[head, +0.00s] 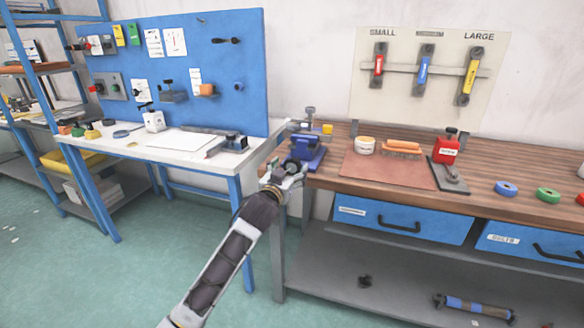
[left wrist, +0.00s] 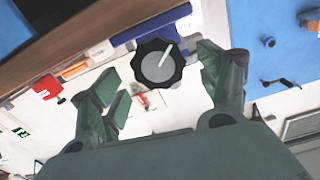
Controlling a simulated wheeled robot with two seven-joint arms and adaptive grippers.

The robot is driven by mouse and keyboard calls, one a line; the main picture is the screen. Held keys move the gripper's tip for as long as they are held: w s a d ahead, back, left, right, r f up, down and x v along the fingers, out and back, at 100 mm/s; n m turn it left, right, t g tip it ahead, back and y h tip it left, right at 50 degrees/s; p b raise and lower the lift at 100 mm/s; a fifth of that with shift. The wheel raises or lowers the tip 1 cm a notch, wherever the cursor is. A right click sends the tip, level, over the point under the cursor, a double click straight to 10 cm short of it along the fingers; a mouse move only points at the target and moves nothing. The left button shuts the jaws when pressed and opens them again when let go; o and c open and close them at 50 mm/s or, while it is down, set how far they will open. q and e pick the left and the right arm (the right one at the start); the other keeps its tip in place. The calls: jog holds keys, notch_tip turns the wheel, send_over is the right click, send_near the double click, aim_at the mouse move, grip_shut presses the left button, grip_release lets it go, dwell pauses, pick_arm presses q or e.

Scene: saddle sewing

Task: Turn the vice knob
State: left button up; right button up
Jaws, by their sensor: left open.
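The blue vice (head: 304,150) sits at the left end of the wooden workbench. Its black scalloped knob (left wrist: 158,63) with a white pointer line shows in the left wrist view, facing the camera. The pointer slants toward the upper right there. My left gripper (head: 287,177) is at the front of the vice in the head view. In the left wrist view its fingers (left wrist: 157,72) are open, one on each side of the knob, with visible gaps and no clear contact. My right gripper is in neither view.
On the workbench (head: 480,200) right of the vice are a leather sheet (head: 375,172), a white jar (head: 364,146), an orange brush (head: 402,147) and a red container (head: 446,150). A white table (head: 120,147) with a blue pegboard (head: 215,55) stands left.

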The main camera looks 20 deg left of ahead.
pick_arm(q)
jog(key=shift+w+d, duration=0.1)
jog(key=shift+w, duration=1.25)
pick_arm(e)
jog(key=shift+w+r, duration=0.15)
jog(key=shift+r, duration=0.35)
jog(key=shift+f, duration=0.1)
pick_arm(q)
jog(key=c, duration=1)
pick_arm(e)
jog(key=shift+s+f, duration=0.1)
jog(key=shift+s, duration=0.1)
